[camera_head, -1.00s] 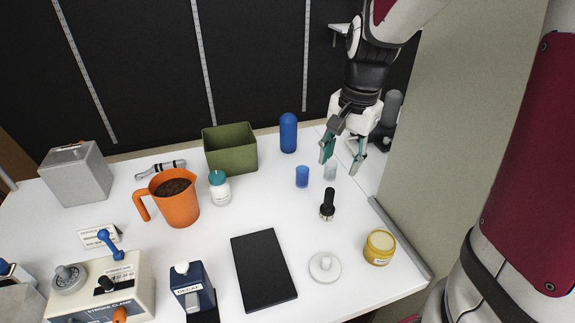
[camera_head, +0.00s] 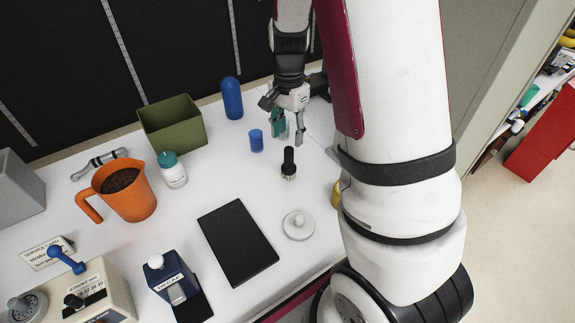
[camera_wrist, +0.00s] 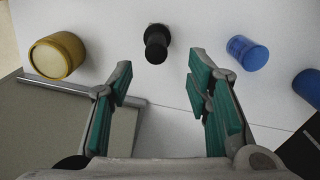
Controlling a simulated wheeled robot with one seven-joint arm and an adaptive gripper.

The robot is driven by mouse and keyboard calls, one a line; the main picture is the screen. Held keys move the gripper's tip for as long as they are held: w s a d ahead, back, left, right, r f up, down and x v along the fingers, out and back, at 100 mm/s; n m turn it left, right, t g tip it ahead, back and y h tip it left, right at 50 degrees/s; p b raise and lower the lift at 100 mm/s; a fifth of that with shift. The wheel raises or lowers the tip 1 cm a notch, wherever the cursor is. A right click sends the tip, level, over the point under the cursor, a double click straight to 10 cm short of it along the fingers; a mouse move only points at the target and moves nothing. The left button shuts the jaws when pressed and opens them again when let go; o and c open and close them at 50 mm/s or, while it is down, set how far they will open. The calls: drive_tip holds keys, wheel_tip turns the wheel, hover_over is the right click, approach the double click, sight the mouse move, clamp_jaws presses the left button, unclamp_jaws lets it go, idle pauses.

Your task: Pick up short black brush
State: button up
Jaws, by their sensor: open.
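The short black brush (camera_head: 289,163) stands upright on the white table, with a black handle and a lighter ring near its base. In the wrist view the brush (camera_wrist: 156,42) lies beyond the fingertips, roughly centred between them. My gripper (camera_head: 290,134) is open and empty, with teal finger pads. In the head view it hangs just behind the brush, near the table's back right side. In the wrist view the gripper's two fingers (camera_wrist: 160,60) are spread wide, with neither touching the brush.
A small blue cup (camera_head: 256,141) stands left of my gripper. A yellow jar (camera_wrist: 58,55) is on the brush's other side. A white knobbed disc (camera_head: 298,225) and black mat (camera_head: 238,242) lie in front. A green bin (camera_head: 172,126) and blue cylinder (camera_head: 231,98) stand behind.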

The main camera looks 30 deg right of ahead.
sight(288, 147)
wheel_tip(288, 147, down, 4)
drive_tip(key=shift+f, duration=0.2)
drive_tip(key=shift+s+a+f, duration=0.1)
drive_tip(key=shift+s+f, duration=0.05)
drive_tip(key=shift+f, duration=1.15)
drive_tip(key=shift+s+a+f, duration=0.1)
drive_tip(key=shift+f, duration=1.2)
drive_tip(key=shift+c, duration=0.6)
clamp_jaws()
